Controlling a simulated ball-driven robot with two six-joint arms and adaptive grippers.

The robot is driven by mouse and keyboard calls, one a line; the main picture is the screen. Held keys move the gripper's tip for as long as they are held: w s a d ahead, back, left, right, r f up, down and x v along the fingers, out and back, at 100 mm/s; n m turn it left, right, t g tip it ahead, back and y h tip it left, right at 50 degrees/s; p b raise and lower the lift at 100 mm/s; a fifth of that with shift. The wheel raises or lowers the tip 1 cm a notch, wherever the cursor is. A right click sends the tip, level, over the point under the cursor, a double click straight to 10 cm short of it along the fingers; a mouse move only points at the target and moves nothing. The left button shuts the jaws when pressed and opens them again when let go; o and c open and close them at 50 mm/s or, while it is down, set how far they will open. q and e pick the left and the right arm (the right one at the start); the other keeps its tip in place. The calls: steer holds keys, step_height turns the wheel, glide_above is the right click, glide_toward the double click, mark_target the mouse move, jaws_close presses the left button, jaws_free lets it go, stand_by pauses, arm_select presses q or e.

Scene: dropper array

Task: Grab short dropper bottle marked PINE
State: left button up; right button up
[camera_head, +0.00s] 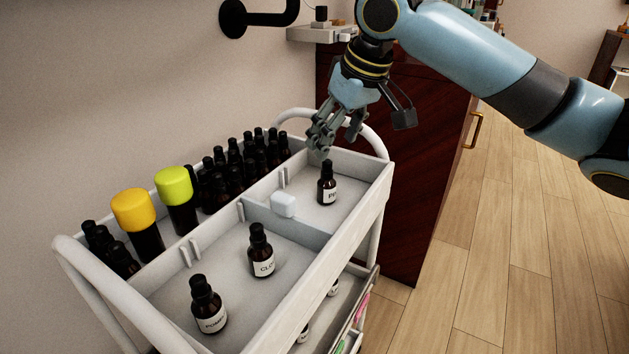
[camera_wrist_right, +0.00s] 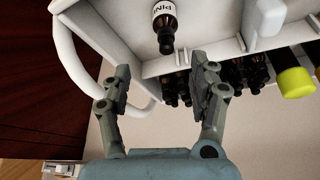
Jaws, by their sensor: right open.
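The short PINE dropper bottle (camera_head: 327,186) stands upright in the far right compartment of the white cart, dark brown with a white label and black dropper top. In the right wrist view the same bottle (camera_wrist_right: 165,27) shows its label "PINE" beyond the fingertips. My right gripper (camera_head: 324,146) is open and empty, just above the bottle's top and slightly to its left in the head view. In the right wrist view its two fingers (camera_wrist_right: 162,80) are apart, with the bottle lying ahead between their lines. My left gripper is not in view.
Two short bottles, one marked CLO (camera_head: 262,252) and one POMP (camera_head: 209,307), stand in the near compartment. Several dark bottles (camera_head: 231,170) and taller yellow-capped (camera_head: 134,211) and lime-capped (camera_head: 174,188) ones line the left row. A white block (camera_head: 284,204) sits by the divider.

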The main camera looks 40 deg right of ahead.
mark_target(329, 159)
steer(key=b+x, duration=0.1)
steer(key=x, duration=0.3)
steer(key=shift+s+f, duration=0.1)
steer(key=shift+f, duration=0.05)
steer(key=shift+a+f, duration=0.1)
steer(key=shift+f, duration=0.05)
steer(key=b+x, duration=0.2)
steer(key=x, duration=0.1)
steer(key=b+x, duration=0.1)
steer(key=x, duration=0.1)
steer(key=shift+s+a+f, duration=0.2)
steer(key=shift+a, duration=0.2)
steer(key=shift+r, duration=0.1)
steer(key=shift+c, duration=0.5)
steer(key=c, duration=0.4)
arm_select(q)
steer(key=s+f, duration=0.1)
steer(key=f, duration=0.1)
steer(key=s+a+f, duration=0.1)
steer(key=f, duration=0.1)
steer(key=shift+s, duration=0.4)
arm_select(e)
jaws_close()
